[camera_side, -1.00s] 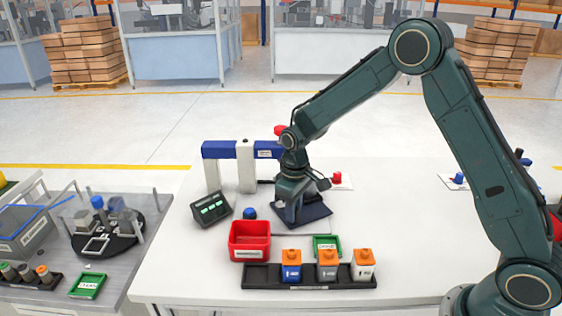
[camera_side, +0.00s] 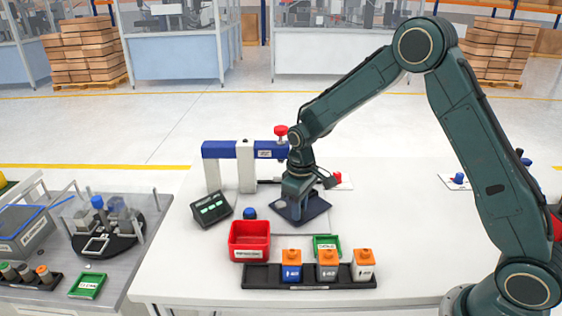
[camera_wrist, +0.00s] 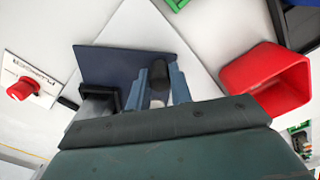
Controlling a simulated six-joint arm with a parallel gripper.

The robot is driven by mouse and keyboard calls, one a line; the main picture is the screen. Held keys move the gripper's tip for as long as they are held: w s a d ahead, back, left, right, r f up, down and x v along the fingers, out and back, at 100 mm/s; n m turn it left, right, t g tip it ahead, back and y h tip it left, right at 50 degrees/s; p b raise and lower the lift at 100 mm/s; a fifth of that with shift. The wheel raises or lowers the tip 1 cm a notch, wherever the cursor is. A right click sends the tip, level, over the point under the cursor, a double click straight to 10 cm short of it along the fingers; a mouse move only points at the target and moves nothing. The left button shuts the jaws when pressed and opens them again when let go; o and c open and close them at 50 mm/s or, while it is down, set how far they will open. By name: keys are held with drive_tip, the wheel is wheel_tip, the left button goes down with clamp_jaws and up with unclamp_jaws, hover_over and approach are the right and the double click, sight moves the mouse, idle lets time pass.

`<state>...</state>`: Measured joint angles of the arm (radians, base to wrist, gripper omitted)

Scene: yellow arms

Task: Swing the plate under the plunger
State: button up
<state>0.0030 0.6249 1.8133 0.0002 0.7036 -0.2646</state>
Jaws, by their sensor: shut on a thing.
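The dark blue plate (camera_side: 315,208) lies low over the white table, and its flat face fills the upper left of the wrist view (camera_wrist: 110,65). My gripper (camera_side: 292,214) points down over the plate. In the wrist view my gripper (camera_wrist: 160,85) has its fingers closed around a dark knob (camera_wrist: 160,72) at the plate's edge. The blue-beamed press frame (camera_side: 223,150) stands behind and to the left, with a red knob (camera_side: 281,131) at its beam's right end. My arm hides the space below that end, so I cannot see the plunger's tip.
A red bin (camera_side: 249,240), a black rack (camera_side: 310,284) with several orange-topped containers, and a small green tray (camera_side: 326,241) stand in front. A display box (camera_side: 212,209) and blue dome (camera_side: 249,213) are left. A red button (camera_wrist: 20,90) sits on a card labelled Plunger.

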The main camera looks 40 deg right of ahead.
sight(308, 205)
drive_tip(key=shift+d, duration=0.5)
drive_tip(key=shift+w+d, duration=0.1)
drive_tip(key=shift+d, duration=0.65)
drive_tip(key=shift+w+d, duration=0.1)
drive_tip(key=shift+d, duration=0.15)
idle(0.3)
drive_tip(key=shift+w+d, duration=0.3)
drive_tip(key=shift+d, duration=0.4)
drive_tip(key=shift+w+d, duration=0.1)
drive_tip(key=shift+d, duration=0.05)
drive_tip(key=shift+w+d, duration=0.45)
drive_tip(key=shift+d, duration=0.15)
drive_tip(key=shift+w+d, duration=0.15)
drive_tip(key=shift+d, duration=0.1)
idle(0.5)
